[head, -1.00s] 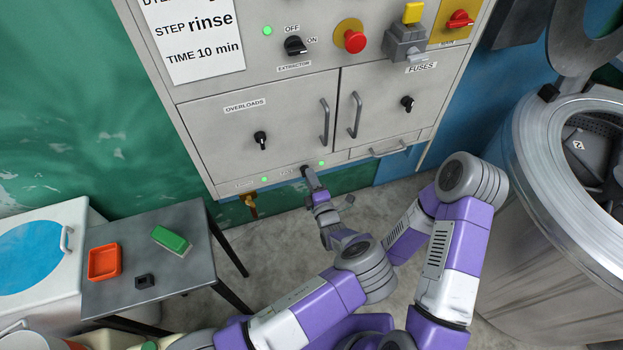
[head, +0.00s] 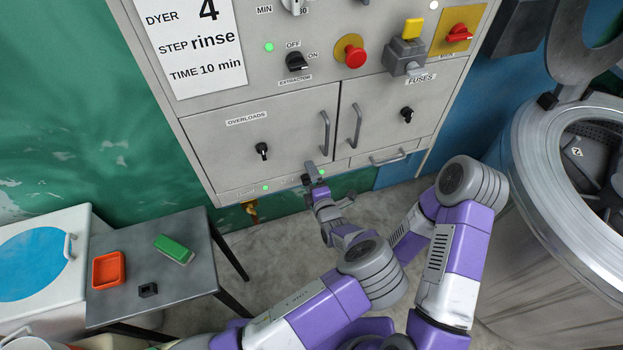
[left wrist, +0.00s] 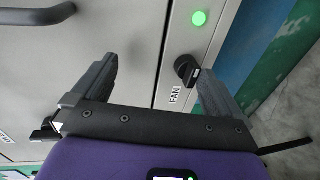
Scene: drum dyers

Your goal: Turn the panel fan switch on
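The black fan switch (left wrist: 185,68) is a small knob on the grey panel's lower strip, in the left wrist view. Its FAN label (left wrist: 174,95) is beside it and a lit green lamp (left wrist: 198,19) is above it. My left gripper (left wrist: 156,64) is open and empty. The knob shows between its fingers, close to the right one; I cannot tell whether they touch. In the head view my left gripper (head: 315,180) is at the panel's bottom edge and partly hides the switch area. The knob's setting is unclear. My right gripper is not in view.
Above are the overloads door (head: 222,145) and the fuses door (head: 385,95) with their handles, and the extractor switch (head: 297,62). A small table (head: 200,275) stands lower left and a steel drum (head: 545,190) at right. Floor shows below the panel.

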